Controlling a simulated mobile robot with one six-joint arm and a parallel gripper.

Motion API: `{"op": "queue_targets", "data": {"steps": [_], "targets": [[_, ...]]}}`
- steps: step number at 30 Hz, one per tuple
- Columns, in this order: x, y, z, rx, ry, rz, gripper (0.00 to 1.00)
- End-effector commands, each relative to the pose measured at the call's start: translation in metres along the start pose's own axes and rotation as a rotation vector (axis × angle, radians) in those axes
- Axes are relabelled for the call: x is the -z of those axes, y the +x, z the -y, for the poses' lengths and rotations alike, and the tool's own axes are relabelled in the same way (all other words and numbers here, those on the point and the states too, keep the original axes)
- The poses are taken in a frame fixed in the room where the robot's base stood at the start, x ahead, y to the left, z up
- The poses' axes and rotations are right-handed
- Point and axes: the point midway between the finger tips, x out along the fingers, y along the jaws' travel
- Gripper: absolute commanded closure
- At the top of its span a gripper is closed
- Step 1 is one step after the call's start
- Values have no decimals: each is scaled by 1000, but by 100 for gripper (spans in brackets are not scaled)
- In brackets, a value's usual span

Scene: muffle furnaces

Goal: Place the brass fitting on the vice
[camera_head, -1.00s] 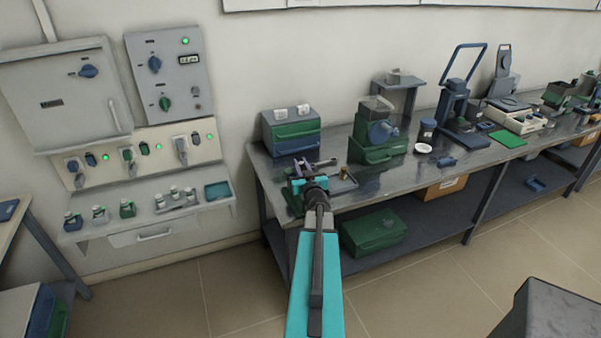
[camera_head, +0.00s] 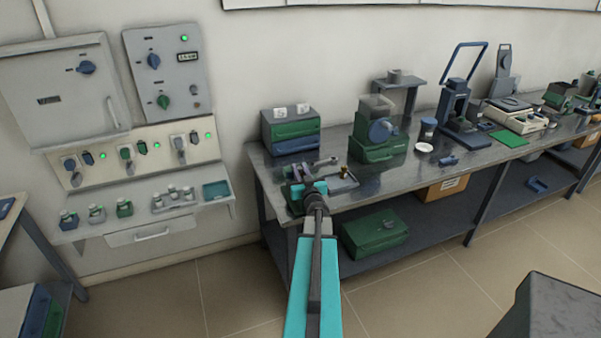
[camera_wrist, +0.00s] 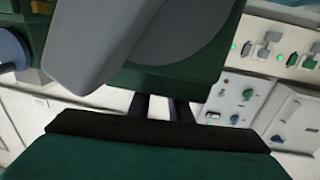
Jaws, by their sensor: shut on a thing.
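My gripper (camera_head: 312,186) is at the front left of the grey workbench, at the vice (camera_head: 296,205), and partly covers it. The vice is a small green and dark piece with grey-violet bars. In the wrist view my dark fingers (camera_wrist: 165,106) show close together in the middle, below a large green body with a grey lever. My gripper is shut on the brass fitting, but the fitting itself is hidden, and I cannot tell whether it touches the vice. A small brass-coloured piece (camera_head: 344,172) shows just right of my gripper, by a small tray.
A green and blue drawer box (camera_head: 291,131) stands behind on the workbench (camera_head: 330,205). A green device (camera_head: 378,150) with a blue disc stands to the right. Wall panels (camera_head: 66,92) and a shelf (camera_head: 150,212) with small bottles are at left.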

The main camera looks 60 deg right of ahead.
Motion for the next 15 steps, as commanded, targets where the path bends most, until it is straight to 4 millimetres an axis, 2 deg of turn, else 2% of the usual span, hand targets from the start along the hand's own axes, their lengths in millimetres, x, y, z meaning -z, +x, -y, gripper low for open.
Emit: {"op": "queue_targets", "data": {"steps": [10,11,13,15], "targets": [[-4,0,-2,-2,0,-1,100],[-4,0,-2,-2,0,0,79],[-3,0,-2,-2,0,0,67],[-3,0,-2,-2,0,0,63]]}}
